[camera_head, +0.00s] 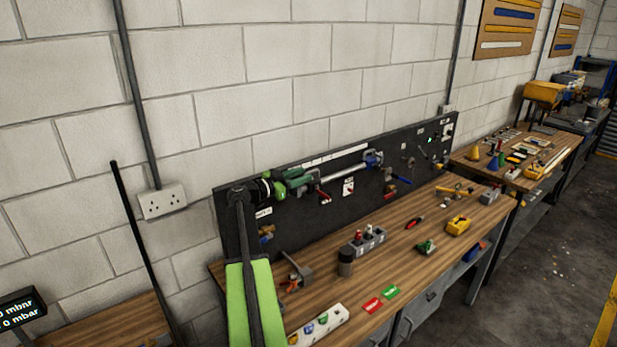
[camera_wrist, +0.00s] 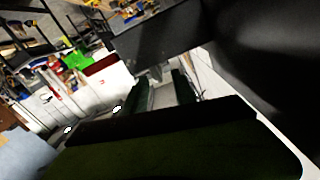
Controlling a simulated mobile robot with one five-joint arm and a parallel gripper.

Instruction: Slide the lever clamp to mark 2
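A silver bar (camera_head: 343,167) runs along the black back panel. A blue piece (camera_head: 373,158) sits at the bar's right end and looks like the lever clamp; I cannot be sure. A white strip (camera_head: 335,157) lies above the bar; its marks are too small to read. My gripper (camera_head: 300,178) is green and at the bar's left end, apart from the blue piece. A small red-handled part (camera_head: 323,197) is just below right of it. In the wrist view my gripper's dark fingers (camera_wrist: 160,92) stand apart with a pale gap; no clamp is clearly seen between them.
The wooden bench (camera_head: 320,278) below holds a grey block with white tags (camera_head: 364,243), a dark cylinder (camera_head: 345,262), red (camera_head: 373,306) and green (camera_head: 391,292) cards and a yellow tool (camera_head: 458,226). A small sign (camera_head: 348,187) hangs under the bar.

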